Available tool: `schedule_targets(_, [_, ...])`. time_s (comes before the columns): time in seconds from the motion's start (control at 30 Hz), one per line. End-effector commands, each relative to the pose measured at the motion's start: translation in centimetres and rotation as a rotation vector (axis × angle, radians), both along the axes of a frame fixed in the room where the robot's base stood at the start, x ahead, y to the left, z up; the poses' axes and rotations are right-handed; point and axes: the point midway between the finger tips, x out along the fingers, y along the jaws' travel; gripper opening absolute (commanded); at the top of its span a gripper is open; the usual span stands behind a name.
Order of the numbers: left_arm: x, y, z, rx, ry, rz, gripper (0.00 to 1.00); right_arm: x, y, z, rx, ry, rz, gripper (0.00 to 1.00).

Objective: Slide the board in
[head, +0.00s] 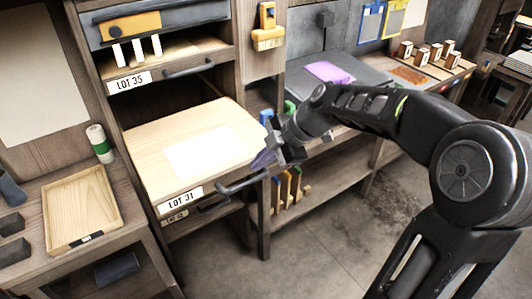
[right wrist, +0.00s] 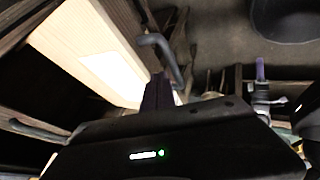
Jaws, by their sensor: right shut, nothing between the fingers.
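The pale wooden board (head: 215,120) labelled LOT 31 sticks out of the cabinet at middle height, with a white sheet (head: 203,150) on top. A dark bar handle (head: 242,184) is on its front edge. My right gripper (head: 264,159) is shut and empty, beside the board's right front corner and close to the handle. In the right wrist view the board (right wrist: 75,30) and its handle (right wrist: 160,48) lie just beyond the shut fingers (right wrist: 158,92). Whether the fingers touch the board or handle I cannot tell. My left gripper is not in view.
Above is a LOT 35 board (head: 170,75) with its own handle. A lower drawer sits under the board. A wooden tray (head: 112,205) lies on the left bench. A workbench with a purple sheet (head: 330,72) is at the back right. Open floor lies in front.

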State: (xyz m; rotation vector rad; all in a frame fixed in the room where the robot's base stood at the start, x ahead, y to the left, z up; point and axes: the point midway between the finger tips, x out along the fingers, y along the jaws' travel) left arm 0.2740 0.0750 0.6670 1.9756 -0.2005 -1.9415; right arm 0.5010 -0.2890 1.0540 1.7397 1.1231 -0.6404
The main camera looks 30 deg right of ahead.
Motion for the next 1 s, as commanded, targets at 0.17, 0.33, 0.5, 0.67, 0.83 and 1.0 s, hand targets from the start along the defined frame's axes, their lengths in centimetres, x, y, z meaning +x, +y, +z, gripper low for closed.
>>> schedule_targets(0.17, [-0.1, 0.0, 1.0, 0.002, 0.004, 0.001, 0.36, 1.3, 1.3, -2.3, 0.002, 0.004, 0.002, 0.00])
schedule_targets(0.33, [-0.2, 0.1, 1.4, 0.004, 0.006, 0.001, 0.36, 2.1, 2.0, -3.8, 0.001, 0.002, 0.001, 0.00])
schedule_targets(0.5, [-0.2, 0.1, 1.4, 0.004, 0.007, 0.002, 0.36, 2.4, 2.2, -4.3, -0.001, 0.000, 0.000, 0.00])
schedule_targets(0.67, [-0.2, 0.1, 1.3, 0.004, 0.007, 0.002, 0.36, 2.4, 2.2, -4.3, -0.001, 0.000, 0.000, 0.00])
schedule_targets(0.83, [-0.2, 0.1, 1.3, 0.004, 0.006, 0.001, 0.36, 2.5, 2.2, -4.3, -0.001, 0.000, 0.000, 0.00])
schedule_targets(1.0, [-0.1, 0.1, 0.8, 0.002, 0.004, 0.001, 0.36, 3.2, 2.3, -4.5, 0.001, 0.000, 0.000, 0.00])
